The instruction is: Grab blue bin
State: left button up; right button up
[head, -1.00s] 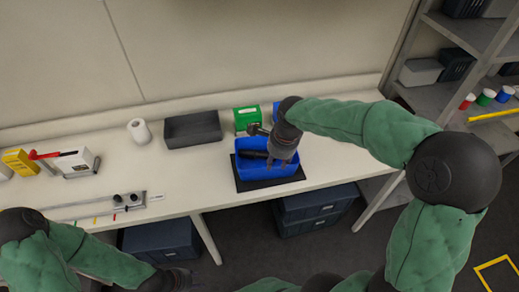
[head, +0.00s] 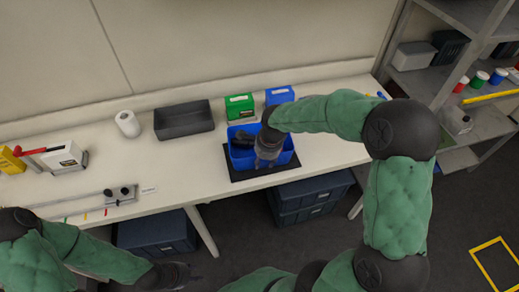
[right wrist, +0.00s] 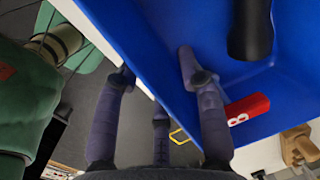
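The blue bin (head: 239,163) stands on a black mat (head: 240,176) at the table's front edge in the head view. It holds a dark object (head: 243,138). In the right wrist view the bin (right wrist: 150,45) fills much of the picture, with a black rounded object (right wrist: 250,30) and a red piece (right wrist: 246,108) inside. My right gripper (head: 266,160) is at the bin's front wall. In the right wrist view its fingers (right wrist: 155,65) are spread, one inside the wall and the others outside. My left gripper (head: 178,275) is low at the left, in front of the table; its fingers are unclear.
A green box (head: 239,104) and a smaller blue box (head: 280,95) stand behind the bin. A dark grey tray (head: 184,122) and a white roll (head: 128,124) are to the left. Shelves (head: 440,80) stand at the right. Dark blue crates (head: 305,202) sit under the table.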

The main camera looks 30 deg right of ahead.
jog(key=shift+f, duration=0.2)
grip_shut()
jog(key=shift+w+r, duration=0.1)
jog(key=shift+r, duration=0.1)
